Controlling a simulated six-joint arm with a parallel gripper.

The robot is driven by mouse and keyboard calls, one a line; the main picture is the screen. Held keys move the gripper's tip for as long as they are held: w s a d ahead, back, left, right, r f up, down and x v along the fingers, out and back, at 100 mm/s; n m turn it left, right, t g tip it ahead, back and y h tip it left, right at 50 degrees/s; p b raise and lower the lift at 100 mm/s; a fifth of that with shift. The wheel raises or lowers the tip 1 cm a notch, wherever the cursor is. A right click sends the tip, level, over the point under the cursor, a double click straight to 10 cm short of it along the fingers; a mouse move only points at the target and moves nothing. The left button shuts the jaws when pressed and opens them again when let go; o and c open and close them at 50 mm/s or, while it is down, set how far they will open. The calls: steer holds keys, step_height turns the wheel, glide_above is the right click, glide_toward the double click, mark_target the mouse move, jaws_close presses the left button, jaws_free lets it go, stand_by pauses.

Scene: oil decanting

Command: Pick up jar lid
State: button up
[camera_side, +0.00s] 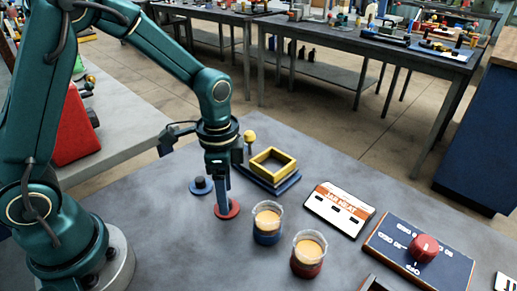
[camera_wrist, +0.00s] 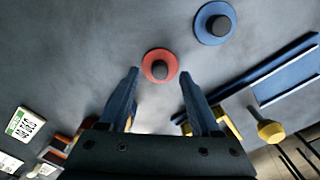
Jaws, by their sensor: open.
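A red jar lid (camera_side: 231,213) with a dark knob lies flat on the grey table. In the wrist view this red lid (camera_wrist: 149,64) shows just beyond and between my fingertips. A blue jar lid (camera_side: 201,187) with a dark knob lies to its left and farther back; it also shows in the wrist view (camera_wrist: 215,22). My gripper (camera_side: 224,200) is open, pointing down over the red lid, and holds nothing. In the side view the fingers partly hide the lid and its knob. Whether they touch the lid cannot be told.
A blue-based jar (camera_side: 268,224) and a red-based jar (camera_side: 308,254), both with orange contents, stand right of the lid. A yellow frame on a blue tray (camera_side: 272,167) is behind. A white label card (camera_side: 338,208) and a blue box with a red knob (camera_side: 418,254) lie farther right.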

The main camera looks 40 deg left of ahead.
steer(key=shift+f, duration=0.85)
jaws_close()
steer(key=shift+r, duration=0.15)
